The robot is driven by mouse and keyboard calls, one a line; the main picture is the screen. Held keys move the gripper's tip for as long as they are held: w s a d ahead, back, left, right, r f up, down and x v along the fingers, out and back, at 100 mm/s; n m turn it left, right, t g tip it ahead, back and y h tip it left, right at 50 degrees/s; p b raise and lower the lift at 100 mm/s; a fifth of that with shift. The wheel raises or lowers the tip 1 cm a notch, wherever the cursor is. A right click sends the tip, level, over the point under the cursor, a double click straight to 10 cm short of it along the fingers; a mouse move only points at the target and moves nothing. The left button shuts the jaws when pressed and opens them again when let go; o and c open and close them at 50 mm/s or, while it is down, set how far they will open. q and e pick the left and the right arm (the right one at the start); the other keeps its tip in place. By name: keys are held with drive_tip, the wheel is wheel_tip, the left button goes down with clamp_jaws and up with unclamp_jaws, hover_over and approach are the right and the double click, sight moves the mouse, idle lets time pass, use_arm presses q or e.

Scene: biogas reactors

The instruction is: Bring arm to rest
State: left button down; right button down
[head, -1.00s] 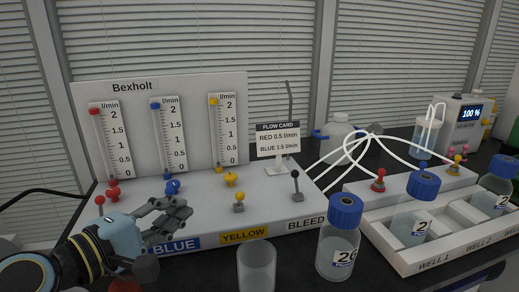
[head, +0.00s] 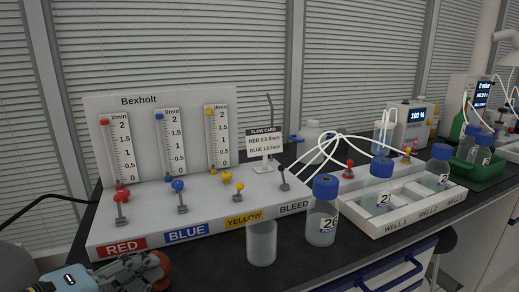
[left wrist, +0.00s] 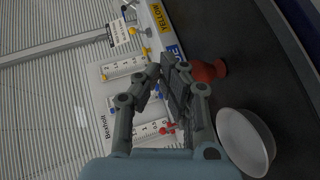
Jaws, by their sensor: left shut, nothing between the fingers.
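My left gripper (head: 145,268) is low at the left of the head view, in front of the Bexholt gas panel (head: 90,150). Its fingers are shut with nothing between them and are apart from the levers. The fingers (left wrist: 168,75) also show in the left wrist view. The panel's red lever (head: 121,196), blue lever (head: 178,186) and yellow lever (head: 239,187) stand behind the gripper. A dull red object (left wrist: 207,71) lies close beside the fingers; whether they touch is unclear. My right gripper is out of view.
A clear beaker (head: 261,243) and a blue-capped bottle (head: 321,222) stand on the dark bench. A white well rack (head: 375,232) holds bottles at right. A green tray (head: 485,167) is farther right. A white bowl (left wrist: 246,140) shows near the left wrist.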

use_arm(q)
drive_tip(key=s+a+f+m+g+y, duration=0.35)
drive_tip(key=s+a+m+g, duration=0.2)
drive_tip(key=s, duration=0.45)
drive_tip(key=s+a+f+m+g+y, duration=0.2)
drive_tip(key=s+a+m+g+y, duration=0.3)
drive_tip(key=s, duration=0.6)
wheel_tip(320, 180, down, 27)
drive_tip(key=a+b, duration=0.2)
drive_tip(key=s+f+g+b, duration=0.1)
drive_tip(key=s+f, duration=1.7)
drive_tip(key=s, duration=0.1)
drive_tip(key=shift+s+a+f, duration=0.25)
drive_tip(key=shift+a+f, duration=0.15)
drive_tip(key=shift+a, duration=0.05)
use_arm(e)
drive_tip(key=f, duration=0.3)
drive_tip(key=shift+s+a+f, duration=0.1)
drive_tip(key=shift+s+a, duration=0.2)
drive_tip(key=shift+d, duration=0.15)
